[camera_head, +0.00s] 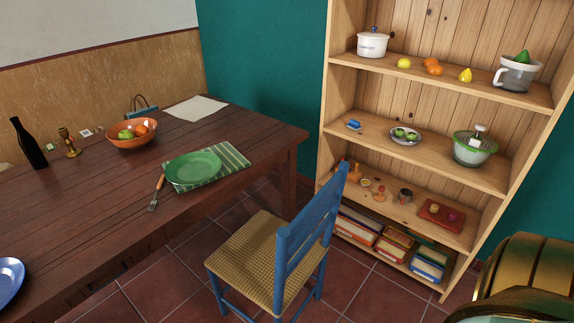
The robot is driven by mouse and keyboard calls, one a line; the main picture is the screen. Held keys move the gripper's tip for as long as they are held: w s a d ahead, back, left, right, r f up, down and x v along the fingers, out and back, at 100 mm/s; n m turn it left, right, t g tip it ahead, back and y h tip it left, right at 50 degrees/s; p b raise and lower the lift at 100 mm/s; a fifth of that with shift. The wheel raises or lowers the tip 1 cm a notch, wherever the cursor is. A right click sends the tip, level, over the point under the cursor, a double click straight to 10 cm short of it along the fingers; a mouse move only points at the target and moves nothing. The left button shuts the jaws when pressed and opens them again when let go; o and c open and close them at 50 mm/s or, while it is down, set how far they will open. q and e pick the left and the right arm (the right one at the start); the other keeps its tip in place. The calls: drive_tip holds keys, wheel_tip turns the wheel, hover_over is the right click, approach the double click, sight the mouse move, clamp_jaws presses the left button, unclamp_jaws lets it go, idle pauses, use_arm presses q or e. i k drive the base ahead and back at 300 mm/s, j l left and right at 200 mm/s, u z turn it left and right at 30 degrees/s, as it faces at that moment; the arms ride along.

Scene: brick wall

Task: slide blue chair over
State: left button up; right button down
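A blue chair (309,228) with a woven straw seat (252,259) stands upright on the tiled floor between the table and the shelf. Its seat faces the dark wooden table (110,195) and its slatted back is turned toward the shelf. Floor tiles show between the seat and the table edge. The lower ends of the chair's legs are partly cut off by the bottom of the view. Neither of my grippers is in view.
A tall wooden shelf (418,135) with dishes, fruit and books stands close behind the chair. The table bears a green plate (193,168), a fork (156,194), a fruit bowl (132,134) and a dark bottle (29,145). Red floor tiles (160,285) are clear left of the chair.

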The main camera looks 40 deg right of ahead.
sight(270, 259)
drive_tip(key=z, duration=1.15)
